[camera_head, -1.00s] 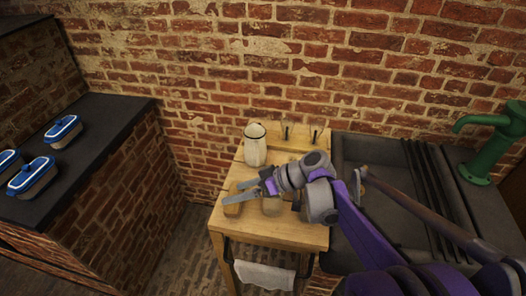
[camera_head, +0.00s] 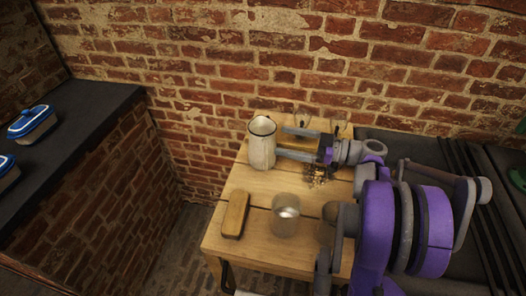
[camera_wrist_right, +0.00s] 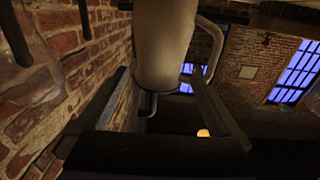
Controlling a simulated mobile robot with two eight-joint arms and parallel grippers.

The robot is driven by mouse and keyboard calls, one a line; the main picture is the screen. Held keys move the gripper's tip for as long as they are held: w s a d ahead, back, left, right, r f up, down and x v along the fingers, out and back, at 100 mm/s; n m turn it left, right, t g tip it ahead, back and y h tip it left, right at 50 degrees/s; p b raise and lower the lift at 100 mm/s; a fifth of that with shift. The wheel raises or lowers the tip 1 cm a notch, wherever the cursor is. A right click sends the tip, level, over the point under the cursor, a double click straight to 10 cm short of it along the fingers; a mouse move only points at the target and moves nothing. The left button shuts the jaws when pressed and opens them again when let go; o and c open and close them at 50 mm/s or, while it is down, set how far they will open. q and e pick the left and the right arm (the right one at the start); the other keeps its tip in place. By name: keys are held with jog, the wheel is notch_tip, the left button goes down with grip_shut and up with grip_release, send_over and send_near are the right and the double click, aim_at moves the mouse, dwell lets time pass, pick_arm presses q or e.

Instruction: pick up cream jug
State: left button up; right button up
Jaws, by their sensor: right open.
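The cream jug (camera_head: 262,150) stands upright near the back left of the wooden table (camera_head: 265,190). It is pale with a dark rim. My right gripper (camera_head: 279,143) comes in from the right at jug height, its open fingers pointing left with the tips at the jug's right side. In the right wrist view the jug's pale body (camera_wrist_right: 163,40) sits between the tips of the open fingers (camera_wrist_right: 160,74), with its handle (camera_wrist_right: 210,42) on the right. I cannot tell whether a finger touches it. My left gripper is out of view.
A wooden block (camera_head: 235,214) and a clear glass jar (camera_head: 286,216) stand at the table's front. A cluster of small items (camera_head: 318,174) lies below my right gripper. A brick wall (camera_head: 200,80) rises behind. Blue-lidded containers (camera_head: 32,122) stand on the dark left counter.

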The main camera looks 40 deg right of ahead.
aim_at(253, 134)
jog(key=x, duration=1)
jog(key=shift+w+a, duration=0.1)
jog(key=c, duration=1.4)
jog(key=shift+c, duration=0.2)
